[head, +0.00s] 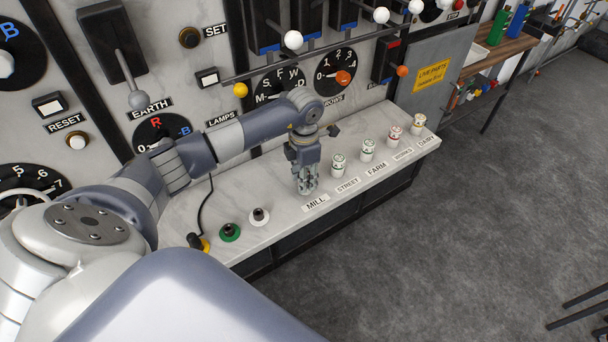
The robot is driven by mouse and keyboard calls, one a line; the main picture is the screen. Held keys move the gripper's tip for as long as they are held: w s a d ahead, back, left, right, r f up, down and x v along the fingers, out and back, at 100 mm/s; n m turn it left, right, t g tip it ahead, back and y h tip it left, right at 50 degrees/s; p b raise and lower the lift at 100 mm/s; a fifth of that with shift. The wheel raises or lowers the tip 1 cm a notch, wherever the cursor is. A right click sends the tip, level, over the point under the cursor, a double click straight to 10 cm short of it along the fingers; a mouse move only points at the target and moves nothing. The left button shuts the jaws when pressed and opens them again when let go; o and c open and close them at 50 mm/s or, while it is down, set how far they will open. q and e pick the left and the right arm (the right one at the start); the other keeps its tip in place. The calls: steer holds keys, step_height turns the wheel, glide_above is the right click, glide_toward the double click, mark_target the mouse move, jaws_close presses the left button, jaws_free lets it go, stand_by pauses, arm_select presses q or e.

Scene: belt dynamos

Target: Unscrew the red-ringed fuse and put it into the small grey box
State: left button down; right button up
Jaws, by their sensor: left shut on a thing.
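My left gripper (307,185) points down over the marble ledge behind the MILL label (316,203). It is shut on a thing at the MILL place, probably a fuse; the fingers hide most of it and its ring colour. A white fuse with a red ring (394,136) stands upright behind the WORKS label (403,154), clear of my gripper. White fuses with greenish bands stand at STREET (338,165) and FARM (367,150). A yellow-marked fuse (418,124) stands at DAIRY. I cannot make out a small grey box. My right gripper is not in view.
The marble ledge (275,222) carries black-knobbed posts on a white base (259,217), a green base (230,232) and a yellow base (198,243). The switch panel with dials and levers rises behind. A grey LIVE PARTS door (432,70) stands right. Open floor lies in front.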

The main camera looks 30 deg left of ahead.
arm_select(q)
steer(key=n, duration=0.3)
steer(key=shift+w+d+r+n+p, duration=0.1)
steer(key=shift+w+n+p, duration=0.1)
steer(key=shift+n+p, duration=0.15)
steer(key=shift+n, duration=0.95)
steer(key=shift+n+p, duration=0.5)
steer(key=shift+n, duration=0.6)
steer(key=shift+f+n, duration=0.25)
steer(key=shift+n, duration=0.25)
steer(key=c, duration=1.1)
jaws_free()
steer(key=shift+s, duration=0.15)
steer(key=shift+r, duration=0.15)
steer(key=shift+r, duration=0.1)
